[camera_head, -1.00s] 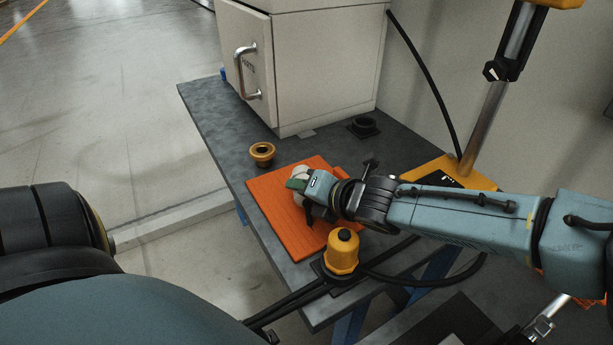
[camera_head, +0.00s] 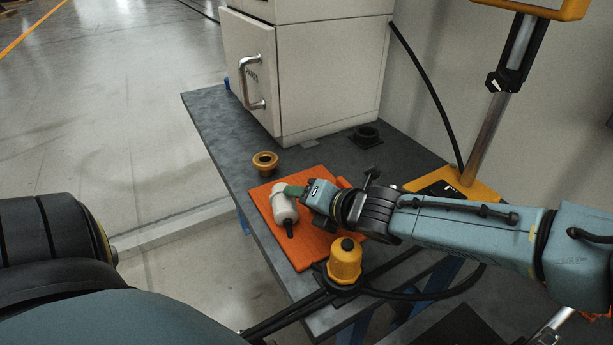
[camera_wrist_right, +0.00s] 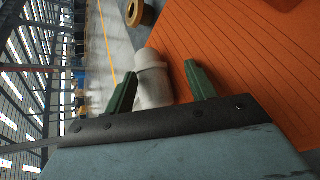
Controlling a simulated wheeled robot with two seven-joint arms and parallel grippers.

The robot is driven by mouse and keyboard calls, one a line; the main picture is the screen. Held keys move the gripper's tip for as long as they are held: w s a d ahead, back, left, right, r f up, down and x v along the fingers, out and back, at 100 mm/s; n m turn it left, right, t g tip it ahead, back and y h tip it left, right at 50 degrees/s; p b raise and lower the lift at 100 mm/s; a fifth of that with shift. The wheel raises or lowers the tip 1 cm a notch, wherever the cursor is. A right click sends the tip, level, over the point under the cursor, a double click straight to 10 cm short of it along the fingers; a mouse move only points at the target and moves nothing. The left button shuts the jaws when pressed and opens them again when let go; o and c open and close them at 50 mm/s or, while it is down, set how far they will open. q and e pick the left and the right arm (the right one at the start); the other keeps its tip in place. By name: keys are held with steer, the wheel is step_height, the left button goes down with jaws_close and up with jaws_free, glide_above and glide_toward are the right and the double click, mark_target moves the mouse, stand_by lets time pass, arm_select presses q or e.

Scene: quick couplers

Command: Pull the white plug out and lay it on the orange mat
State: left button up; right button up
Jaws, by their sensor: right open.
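The white plug (camera_head: 284,207) lies on its side on the orange mat (camera_head: 309,245), near its left edge, with its dark tip toward the front. My right gripper (camera_head: 292,191) is just to the right of the plug, above the mat. In the right wrist view the plug (camera_wrist_right: 153,80) shows between and beyond the two green fingers (camera_wrist_right: 161,84), which are spread apart. The plug's near end is hidden behind the gripper body there. My left gripper is out of view; only part of my left arm shows at the left.
A brass ring-shaped coupler (camera_head: 265,162) stands on the grey table behind the mat. A yellow-capped unit (camera_head: 345,262) with black cables stands at the mat's front. A grey cabinet (camera_head: 318,70) and a black socket (camera_head: 366,136) are at the back.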

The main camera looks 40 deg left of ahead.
steer(key=shift+w+d+f, duration=0.25)
steer(key=shift+d, duration=0.05)
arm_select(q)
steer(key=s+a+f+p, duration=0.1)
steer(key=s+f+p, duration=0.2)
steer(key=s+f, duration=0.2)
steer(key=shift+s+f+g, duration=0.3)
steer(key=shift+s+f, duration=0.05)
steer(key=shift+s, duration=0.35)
arm_select(e)
step_height(320, 180, up, 11)
steer(key=shift+s+a+f, duration=0.2)
steer(key=shift+s+a, duration=0.05)
steer(key=shift+a, duration=0.05)
